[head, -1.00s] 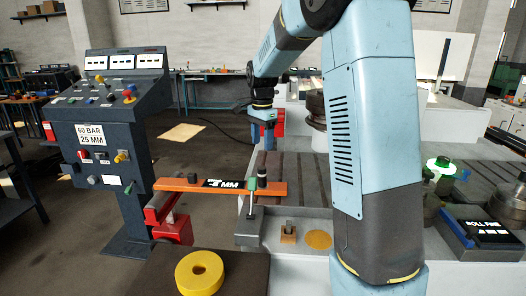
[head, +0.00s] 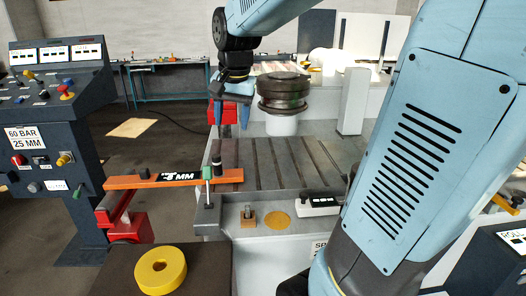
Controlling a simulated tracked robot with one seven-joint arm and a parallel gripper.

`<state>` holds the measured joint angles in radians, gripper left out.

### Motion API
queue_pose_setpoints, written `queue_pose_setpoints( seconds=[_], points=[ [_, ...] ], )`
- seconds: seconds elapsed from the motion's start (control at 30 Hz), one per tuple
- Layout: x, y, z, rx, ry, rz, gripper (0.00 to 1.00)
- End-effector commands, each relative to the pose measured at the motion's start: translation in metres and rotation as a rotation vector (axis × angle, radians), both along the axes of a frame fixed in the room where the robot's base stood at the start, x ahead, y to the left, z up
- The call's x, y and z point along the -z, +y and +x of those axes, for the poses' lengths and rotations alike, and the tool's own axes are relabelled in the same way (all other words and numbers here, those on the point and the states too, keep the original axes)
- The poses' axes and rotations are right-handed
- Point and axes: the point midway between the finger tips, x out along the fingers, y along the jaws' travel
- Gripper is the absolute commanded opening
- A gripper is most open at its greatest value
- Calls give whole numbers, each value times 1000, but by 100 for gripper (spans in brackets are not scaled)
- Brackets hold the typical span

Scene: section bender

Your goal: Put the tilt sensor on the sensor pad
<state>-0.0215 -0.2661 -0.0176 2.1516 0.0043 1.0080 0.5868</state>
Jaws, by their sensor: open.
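My gripper is well above and behind both. My arm hides the right part of the ledge.
An orange bar (head: 160,180) with an MM readout and a green upright post (head: 207,185) stand left of the ledge. A black-and-white device (head: 320,200) lies right of the disc. A dark round stack (head: 284,93) stands behind. A yellow ring (head: 160,270) sits front left. The slotted bed (head: 280,160) is clear.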

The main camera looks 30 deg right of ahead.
Motion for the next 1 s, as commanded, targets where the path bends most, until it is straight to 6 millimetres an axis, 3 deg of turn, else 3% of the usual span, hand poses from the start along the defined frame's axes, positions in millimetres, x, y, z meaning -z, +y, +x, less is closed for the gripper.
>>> queue_pose_setpoints(
  seconds=[0.27,0.6,0.8,1.0],
  points=[
    [-4,1,-65,-203,-95,-63,58],
    [8,1,-135,-435,-197,-164,58],
    [18,-2,-158,-521,-232,-209,58],
    [21,-2,-164,-546,-240,-222,58]
  ],
)
